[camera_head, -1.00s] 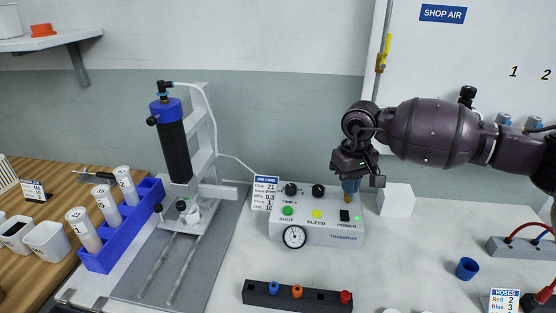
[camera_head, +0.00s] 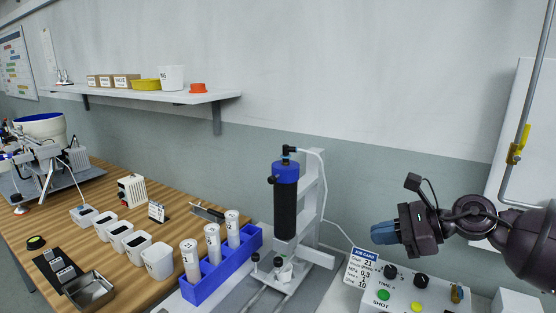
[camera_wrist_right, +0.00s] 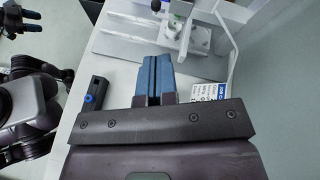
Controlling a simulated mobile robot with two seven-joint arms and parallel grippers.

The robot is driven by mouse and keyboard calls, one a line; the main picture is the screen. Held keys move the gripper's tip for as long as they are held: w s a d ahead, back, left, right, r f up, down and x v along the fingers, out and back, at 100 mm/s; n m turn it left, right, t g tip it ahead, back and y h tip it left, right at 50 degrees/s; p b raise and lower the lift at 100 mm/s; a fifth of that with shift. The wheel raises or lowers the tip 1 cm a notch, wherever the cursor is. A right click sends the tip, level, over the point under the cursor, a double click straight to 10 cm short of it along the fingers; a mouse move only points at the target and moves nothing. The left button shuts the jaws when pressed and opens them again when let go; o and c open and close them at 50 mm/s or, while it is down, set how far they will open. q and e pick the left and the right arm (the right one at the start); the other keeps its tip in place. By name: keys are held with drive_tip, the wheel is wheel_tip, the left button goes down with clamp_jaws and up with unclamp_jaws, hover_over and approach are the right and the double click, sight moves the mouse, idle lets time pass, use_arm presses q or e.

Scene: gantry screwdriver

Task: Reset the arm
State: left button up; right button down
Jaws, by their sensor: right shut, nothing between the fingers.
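My right gripper (camera_head: 378,233) is raised and points left in the head view, above and in front of the white control box (camera_head: 405,291). Its blue fingers are together and empty, as they also show in the right wrist view (camera_wrist_right: 157,78). They touch nothing that I can see. A dark part with blue tips at the top left corner of the wrist view looks like my left gripper (camera_wrist_right: 20,18); it is too small and cut off to read. The left arm does not show in the head view.
The job card (camera_head: 362,268) stands just below my right gripper. The dispenser stand with its black and blue barrel (camera_head: 286,205) is left of it. The blue rack (camera_head: 222,268) holds several white tubes. A wall shelf (camera_head: 150,95) and a yellow-handled pipe (camera_head: 516,150) are behind.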

wheel_tip(320, 180, up, 8)
drive_tip(key=s+a+m+t+y+p, duration=0.2)
drive_tip(key=m+t+y+p, duration=0.35)
drive_tip(key=m, duration=1.15)
drive_tip(key=s+d+f+m+t+h+p, duration=0.35)
drive_tip(key=s+f+m+h, duration=0.3)
drive_tip(key=m, duration=0.85)
drive_tip(key=s+d+f+m+t+h+p, duration=0.2)
drive_tip(key=s+d+f+m+h+p, duration=0.35)
drive_tip(key=m, duration=0.85)
use_arm(q)
wheel_tip(320, 180, up, 19)
drive_tip(key=s+p, duration=0.1)
drive_tip(key=p, duration=0.5)
drive_tip(key=shift+a+n+t, duration=0.3)
drive_tip(key=shift+t, duration=0.1)
use_arm(e)
drive_tip(key=s+f+m+g+h, duration=0.2)
drive_tip(key=s+f, duration=0.3)
drive_tip(key=s, duration=0.5)
drive_tip(key=s+f+m+g+h, duration=0.2)
drive_tip(key=s+f+m+h, duration=0.2)
drive_tip(key=s, duration=0.7)
wheel_tip(320, 180, down, 2)
drive_tip(key=shift+s+f+g, duration=0.15)
drive_tip(key=shift+f+g, duration=0.05)
drive_tip(key=shift+g, duration=0.1)
